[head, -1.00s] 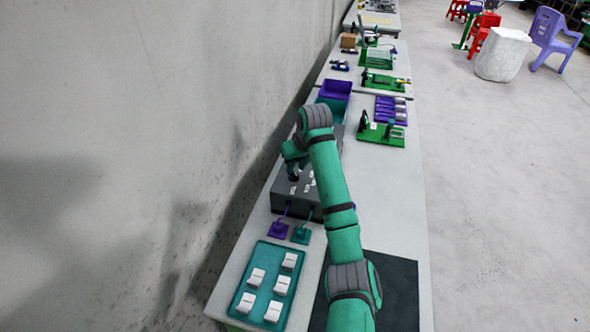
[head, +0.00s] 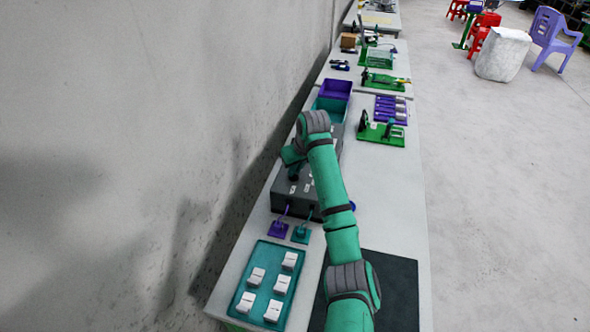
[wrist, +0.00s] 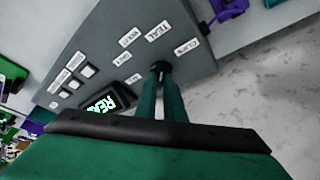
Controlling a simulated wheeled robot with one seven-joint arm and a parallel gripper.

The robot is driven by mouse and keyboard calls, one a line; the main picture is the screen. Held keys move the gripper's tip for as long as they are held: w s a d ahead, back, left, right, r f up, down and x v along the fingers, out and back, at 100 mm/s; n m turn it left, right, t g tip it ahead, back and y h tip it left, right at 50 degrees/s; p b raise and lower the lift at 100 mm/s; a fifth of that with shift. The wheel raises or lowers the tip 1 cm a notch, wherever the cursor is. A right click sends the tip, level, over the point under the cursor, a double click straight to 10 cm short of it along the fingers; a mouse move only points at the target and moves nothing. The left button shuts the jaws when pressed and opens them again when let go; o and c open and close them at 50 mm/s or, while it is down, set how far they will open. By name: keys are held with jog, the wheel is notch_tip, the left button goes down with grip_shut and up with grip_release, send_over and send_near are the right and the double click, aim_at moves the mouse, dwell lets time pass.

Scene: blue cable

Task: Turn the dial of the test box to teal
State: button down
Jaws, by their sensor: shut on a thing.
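The grey test box (head: 292,200) stands on the bench by the wall, partly hidden behind my arm in the head view. Its panel (wrist: 118,22) fills the upper part of the wrist view. White labels ring the dial; one reads TEAL (wrist: 158,31), and a lit display (wrist: 108,103) shows green letters, partly cut off. My gripper (wrist: 162,78) is shut on the small black dial (wrist: 161,67). The dial's pointer is hidden, so I cannot tell which label it points to. In the head view my fingers are at the box's top.
A teal tray with white blocks (head: 242,304) lies nearer on the bench. A purple plug pad (head: 278,230) and a teal one (head: 301,235) sit at the box's near side. Purple (head: 335,88) and teal bins stand beyond. The wall is close on the left.

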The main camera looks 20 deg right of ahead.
jog(key=shift+n, duration=0.6)
jog(key=c, duration=1.9)
grip_release()
jog(key=shift+w, duration=0.1)
jog(key=shift+o, duration=0.2)
jog(key=v, duration=1.1)
jog(key=shift+d, duration=0.2)
jog(key=shift+f, duration=0.15)
